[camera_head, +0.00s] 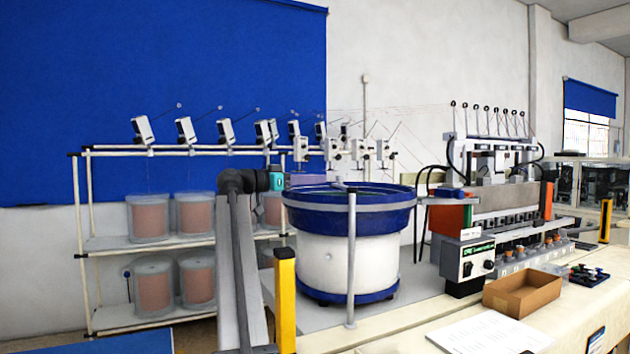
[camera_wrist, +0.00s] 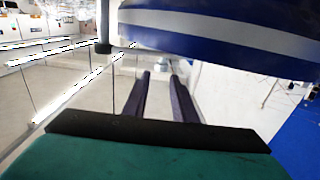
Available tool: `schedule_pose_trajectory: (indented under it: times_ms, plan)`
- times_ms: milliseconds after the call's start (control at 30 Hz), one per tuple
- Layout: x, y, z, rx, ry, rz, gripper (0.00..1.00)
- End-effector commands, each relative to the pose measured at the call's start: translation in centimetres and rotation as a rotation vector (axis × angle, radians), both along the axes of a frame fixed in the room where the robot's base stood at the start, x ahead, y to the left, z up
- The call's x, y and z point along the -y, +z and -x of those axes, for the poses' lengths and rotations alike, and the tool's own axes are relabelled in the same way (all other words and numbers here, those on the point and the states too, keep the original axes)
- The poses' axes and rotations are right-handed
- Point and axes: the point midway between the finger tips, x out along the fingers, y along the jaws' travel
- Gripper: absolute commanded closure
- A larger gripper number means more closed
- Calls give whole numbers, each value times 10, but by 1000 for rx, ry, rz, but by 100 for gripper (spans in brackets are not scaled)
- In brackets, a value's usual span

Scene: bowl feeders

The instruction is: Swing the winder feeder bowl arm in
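The feeder bowl (camera_head: 350,215), blue with a pale band, sits on a white drum in the head view. Its blue and white side fills the top of the wrist view (camera_wrist: 220,35). A grey upright post (camera_head: 351,260) stands in front of the bowl, and a thin bar, apparently the bowl arm (camera_head: 343,187), runs from its top over the rim. A grey rod with a dark end (camera_wrist: 103,25) shows left of the bowl in the wrist view; I cannot tell which part it is. My gripper (camera_wrist: 160,78) is open and empty, its two dark fingers apart beside the bowl.
A rack (camera_head: 150,240) with several wire spools stands behind on the left. The winding machine (camera_head: 500,205) with its control box (camera_head: 467,259) is right of the bowl. A cardboard box (camera_head: 522,294) and papers (camera_head: 490,332) lie on the front bench. A yellow post (camera_head: 285,300) stands front left.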

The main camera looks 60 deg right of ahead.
Motion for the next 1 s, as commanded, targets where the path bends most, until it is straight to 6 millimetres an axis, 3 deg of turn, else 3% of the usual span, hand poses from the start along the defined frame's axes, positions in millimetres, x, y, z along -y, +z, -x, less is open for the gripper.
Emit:
schedule_pose_trajectory:
  times_ms: [33,133,1000]
  plan:
    - [0,0,0,-6,2,-4,84]
    - [-2,1,-1,-34,8,-25,100]
    - [-42,1,-32,-818,158,-500,100]
